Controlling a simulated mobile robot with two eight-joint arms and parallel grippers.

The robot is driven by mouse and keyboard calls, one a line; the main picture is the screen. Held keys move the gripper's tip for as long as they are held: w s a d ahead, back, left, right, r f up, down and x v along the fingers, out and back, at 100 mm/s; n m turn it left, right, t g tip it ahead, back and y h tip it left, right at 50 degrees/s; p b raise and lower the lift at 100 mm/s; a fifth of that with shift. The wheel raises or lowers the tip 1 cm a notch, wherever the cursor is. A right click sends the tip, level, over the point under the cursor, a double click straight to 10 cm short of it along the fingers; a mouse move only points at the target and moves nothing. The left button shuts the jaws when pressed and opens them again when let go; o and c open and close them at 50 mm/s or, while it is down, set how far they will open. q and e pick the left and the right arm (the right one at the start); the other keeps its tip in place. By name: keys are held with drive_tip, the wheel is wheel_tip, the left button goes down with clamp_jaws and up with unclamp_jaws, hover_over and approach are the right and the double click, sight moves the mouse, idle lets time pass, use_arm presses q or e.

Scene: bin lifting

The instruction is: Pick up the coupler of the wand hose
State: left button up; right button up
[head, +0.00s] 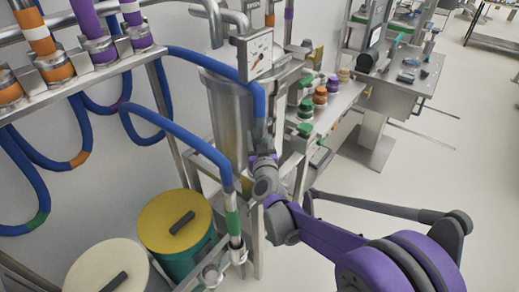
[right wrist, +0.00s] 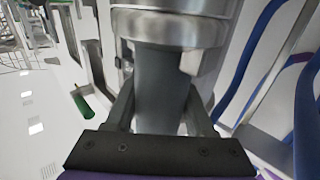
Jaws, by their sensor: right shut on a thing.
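My right gripper (head: 258,152) is at the lower end of a blue hose (head: 258,112) that hangs down in front of the steel tank. In the right wrist view the right gripper (right wrist: 160,108) has its fingers on both sides of a grey upright piece, which I take for the coupler (right wrist: 163,62) of the wand hose. It is shut on this piece, below a shiny steel collar (right wrist: 168,28). In the head view the coupler is mostly hidden by the gripper. My left gripper is not in view.
A second blue hose (head: 190,138) with a green band ends in steel fittings nearer to me. Drums with yellow (head: 160,215) and cream (head: 90,268) lids stand at lower left. A steel tank (head: 228,115) stands behind the gripper.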

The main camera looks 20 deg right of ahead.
clamp_jaws()
drive_tip(key=shift+r, duration=0.15)
wheel_tip(320, 180, up, 10)
idle(0.4)
drive_tip(key=shift+s+f, duration=0.1)
drive_tip(key=shift+f, duration=0.1)
